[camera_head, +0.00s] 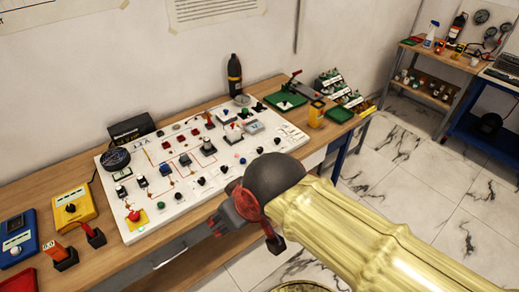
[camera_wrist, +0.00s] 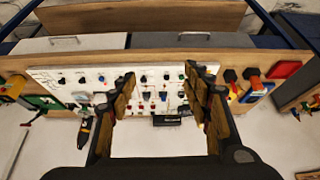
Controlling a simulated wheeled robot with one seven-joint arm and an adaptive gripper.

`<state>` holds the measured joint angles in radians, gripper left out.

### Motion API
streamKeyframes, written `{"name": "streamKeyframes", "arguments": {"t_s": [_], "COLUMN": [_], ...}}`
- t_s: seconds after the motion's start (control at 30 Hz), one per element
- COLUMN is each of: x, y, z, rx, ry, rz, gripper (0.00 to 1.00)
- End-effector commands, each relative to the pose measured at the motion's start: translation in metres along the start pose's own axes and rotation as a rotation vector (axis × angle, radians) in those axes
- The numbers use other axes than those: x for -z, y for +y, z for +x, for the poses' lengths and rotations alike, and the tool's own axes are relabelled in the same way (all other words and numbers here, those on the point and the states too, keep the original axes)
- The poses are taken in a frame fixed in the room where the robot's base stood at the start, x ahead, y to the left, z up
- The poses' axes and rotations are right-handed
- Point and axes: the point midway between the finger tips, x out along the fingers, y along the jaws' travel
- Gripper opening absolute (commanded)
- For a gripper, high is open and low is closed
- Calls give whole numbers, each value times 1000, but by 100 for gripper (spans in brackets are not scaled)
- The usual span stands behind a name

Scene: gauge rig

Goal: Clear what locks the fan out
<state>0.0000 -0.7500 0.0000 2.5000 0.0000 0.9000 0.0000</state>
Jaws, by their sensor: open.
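A white control panel (camera_head: 225,185) lies on the wooden bench, with knobs, switches, small lamps and red lines on it. A round black part (camera_head: 115,158) at its far left corner may be the fan; I cannot be sure. A red mushroom button on a yellow base (camera_head: 134,216) sits at the panel's near left corner, with a green light (camera_head: 141,231) close by. What locks the fan out cannot be told at this size. My gripper (camera_head: 222,224) is over the panel's near edge. In the wrist view my gripper (camera_wrist: 164,76) is open and empty, its fingers spread above the panel (camera_wrist: 60,75).
A black box (camera_head: 131,129) and a dark bottle (camera_head: 234,74) stand behind the panel. A yellow box (camera_head: 75,208), a blue box (camera_head: 17,238) and orange-handled holders (camera_head: 62,254) are at the left. A green tray (camera_head: 287,101) and an orange block (camera_head: 316,113) are at the right.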

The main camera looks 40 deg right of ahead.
Motion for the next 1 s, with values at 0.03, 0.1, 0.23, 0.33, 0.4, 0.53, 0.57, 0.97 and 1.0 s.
{"name": "streamKeyframes", "arguments": {"t_s": [0.03,0.1,0.23,0.33,0.4,0.53,0.57,0.97,1.0], "x": [0,0,0,0,0,0,0,0,0], "y": [0,0,0,0,0,0,0,0,0], "z": [0,0,0,0,0,0,0,0,0], "rx": [0,0,0,0,0,0,0,0,0], "ry": [0,0,0,0,0,0,0,0,0], "rz": [0,0,0,0,0,0,0,0,0], "gripper": [49,49,49,49,49,47,46,23,20]}}
